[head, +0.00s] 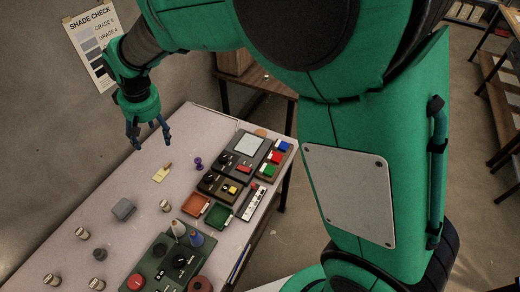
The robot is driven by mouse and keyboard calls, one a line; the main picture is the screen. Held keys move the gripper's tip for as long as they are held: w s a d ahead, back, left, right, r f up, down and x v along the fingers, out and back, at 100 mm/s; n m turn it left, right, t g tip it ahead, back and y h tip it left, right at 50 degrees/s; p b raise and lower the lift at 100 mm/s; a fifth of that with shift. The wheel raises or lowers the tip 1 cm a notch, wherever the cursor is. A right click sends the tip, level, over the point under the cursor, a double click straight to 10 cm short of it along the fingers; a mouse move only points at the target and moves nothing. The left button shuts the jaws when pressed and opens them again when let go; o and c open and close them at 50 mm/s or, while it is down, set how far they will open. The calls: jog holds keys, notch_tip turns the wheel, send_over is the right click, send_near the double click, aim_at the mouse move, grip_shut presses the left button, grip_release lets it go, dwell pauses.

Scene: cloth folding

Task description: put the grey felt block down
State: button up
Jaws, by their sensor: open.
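The grey felt block (123,209) lies on the pale table (100,200) at the left-middle of the head view. My gripper (152,143) is above the far left part of the table, with its two dark fingers spread apart and nothing between them. It is apart from the block, up and to the right of it in the picture.
A yellow piece (162,173) and a purple peg (197,163) lie near my gripper. Orange (195,204) and green (218,215) trays, control boxes and two cones stand to the right. Several small cylinders stand nearer the front. A shade chart (92,45) hangs on the wall.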

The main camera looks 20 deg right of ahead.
jog(key=s+d+r+m+t, duration=0.1)
jog(key=s+d+r, duration=0.45)
jog(key=d, duration=0.45)
jog(key=s+d+r+m+t, duration=0.1)
jog(key=s+d+r+m, duration=0.1)
jog(key=s+d+r, duration=0.6)
jog(key=s+d+m+t+h, duration=0.1)
jog(key=s+d+m, duration=0.1)
jog(key=s+d, duration=1.4)
jog(key=shift+s+d+f+m+t, duration=0.2)
jog(key=shift+s+f+m+t, duration=0.1)
jog(key=shift+s+f+m, duration=0.1)
jog(key=o, duration=0.8)
jog(key=shift+w, duration=0.1)
